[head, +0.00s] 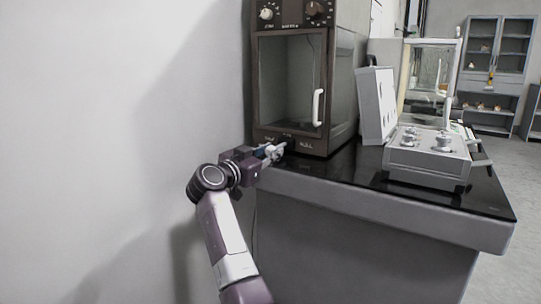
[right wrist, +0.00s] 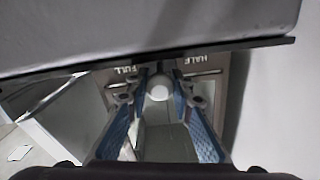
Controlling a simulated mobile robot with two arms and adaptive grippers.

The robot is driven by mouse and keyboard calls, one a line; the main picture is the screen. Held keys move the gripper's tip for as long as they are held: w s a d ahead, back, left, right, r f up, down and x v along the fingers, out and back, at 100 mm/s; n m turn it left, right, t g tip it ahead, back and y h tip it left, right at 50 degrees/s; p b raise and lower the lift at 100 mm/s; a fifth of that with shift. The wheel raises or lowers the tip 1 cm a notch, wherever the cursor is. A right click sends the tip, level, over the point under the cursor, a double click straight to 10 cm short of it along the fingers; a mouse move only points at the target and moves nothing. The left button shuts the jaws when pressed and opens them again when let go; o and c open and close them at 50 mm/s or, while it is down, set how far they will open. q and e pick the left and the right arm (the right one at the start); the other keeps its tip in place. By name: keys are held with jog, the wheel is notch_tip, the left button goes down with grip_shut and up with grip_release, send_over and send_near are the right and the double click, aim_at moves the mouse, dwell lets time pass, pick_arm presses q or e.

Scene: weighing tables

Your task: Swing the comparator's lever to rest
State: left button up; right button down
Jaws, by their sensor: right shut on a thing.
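The comparator (head: 345,98) is a dark brown cabinet with a glass front and a white door handle (head: 318,107), standing at the left end of the black-topped table. Its lever is low on the front, largely hidden by my right gripper (head: 273,152). In the right wrist view, the lever's round white knob (right wrist: 160,88) sits between the blue-padded fingers of the gripper (right wrist: 162,98), which is shut on it. Labels reading FULL and HALF appear upside down on either side of the knob. My left gripper is not in view.
A grey box with knobs (head: 427,160) and an upright panel (head: 376,105) stand right of the comparator on the table (head: 330,178). A glass-sided case (head: 430,80) is behind them. A bare wall is close on the left. Shelves (head: 498,65) stand far back.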

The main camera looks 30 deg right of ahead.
dwell(0.7)
jog(key=c, duration=1.7)
grip_release()
jog(key=shift+w, duration=0.1)
jog(key=shift+a, duration=0.2)
jog(key=v, duration=1.2)
jog(key=shift+w, duration=0.1)
jog(key=shift+d, duration=0.1)
